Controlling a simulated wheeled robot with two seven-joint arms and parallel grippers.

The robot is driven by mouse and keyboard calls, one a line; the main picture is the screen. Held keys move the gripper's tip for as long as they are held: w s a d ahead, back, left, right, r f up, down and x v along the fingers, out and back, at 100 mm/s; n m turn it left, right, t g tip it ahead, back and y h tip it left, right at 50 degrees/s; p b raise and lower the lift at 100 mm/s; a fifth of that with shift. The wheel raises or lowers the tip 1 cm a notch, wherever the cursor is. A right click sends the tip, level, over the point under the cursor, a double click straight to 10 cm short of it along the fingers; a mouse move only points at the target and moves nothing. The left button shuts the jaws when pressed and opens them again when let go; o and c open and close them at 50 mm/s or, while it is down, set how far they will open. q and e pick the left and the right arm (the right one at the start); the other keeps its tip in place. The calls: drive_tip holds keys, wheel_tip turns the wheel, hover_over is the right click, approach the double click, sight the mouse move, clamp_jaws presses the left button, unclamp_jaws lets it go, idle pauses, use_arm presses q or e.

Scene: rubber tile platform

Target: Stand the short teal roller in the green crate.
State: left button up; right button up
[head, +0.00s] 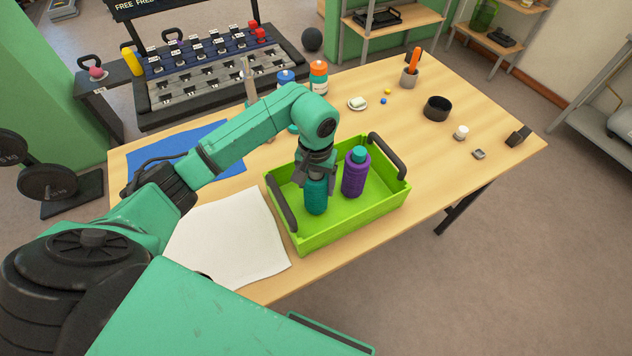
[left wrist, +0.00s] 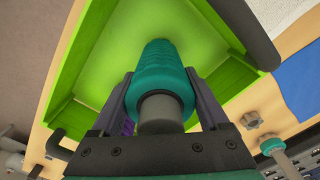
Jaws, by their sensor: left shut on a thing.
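The short teal roller (head: 316,197) is upright inside the green crate (head: 335,227), in its left part. My left gripper (head: 317,180) is shut on the roller's upper end from above. In the left wrist view the ribbed teal roller (left wrist: 163,68) shows between the two fingers (left wrist: 160,105), with its grey end toward the camera. The crate floor (left wrist: 110,60) lies beyond it. I cannot tell for sure whether the roller's lower end touches the floor. My right gripper is not in view.
A purple bottle (head: 355,173) with a teal cap stands in the crate, right of the roller. Dark handles (head: 281,203) rise at the crate's two ends. A white cloth (head: 228,238) lies to the left. A black bowl (head: 436,108) stands farther right on the table.

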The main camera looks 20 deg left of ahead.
use_arm(q)
drive_tip(key=shift+f+b, duration=0.4)
drive_tip(key=shift+f, duration=0.05)
drive_tip(key=o, duration=1.4)
drive_tip(key=shift+r, duration=0.1)
wheel_tip(320, 180, up, 7)
drive_tip(key=p, duration=0.3)
drive_tip(key=shift+p, duration=0.3)
